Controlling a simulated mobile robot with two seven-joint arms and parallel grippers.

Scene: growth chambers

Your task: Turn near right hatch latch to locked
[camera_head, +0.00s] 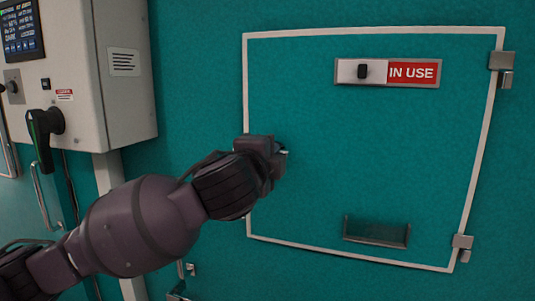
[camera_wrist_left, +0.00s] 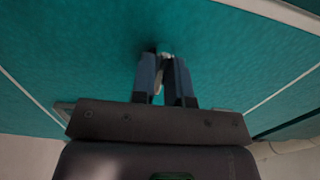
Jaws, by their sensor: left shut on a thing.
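The hatch (camera_head: 365,135) is a teal panel with a pale border in the wall, closed as far as I can see. My left gripper (camera_head: 281,156) is at the hatch's left edge, and its wrist covers most of what it holds. In the left wrist view the two fingers (camera_wrist_left: 165,80) are shut on a small pale latch (camera_wrist_left: 165,60) against the teal surface. Most of the latch is hidden between the fingers, so I cannot tell its angle. My right gripper is not in view.
A slider sign (camera_head: 387,73) reading IN USE sits high on the hatch. Hinges (camera_head: 502,62) are on the right edge. A grey control box (camera_head: 122,65) with a black lever handle (camera_head: 43,130) juts out at left.

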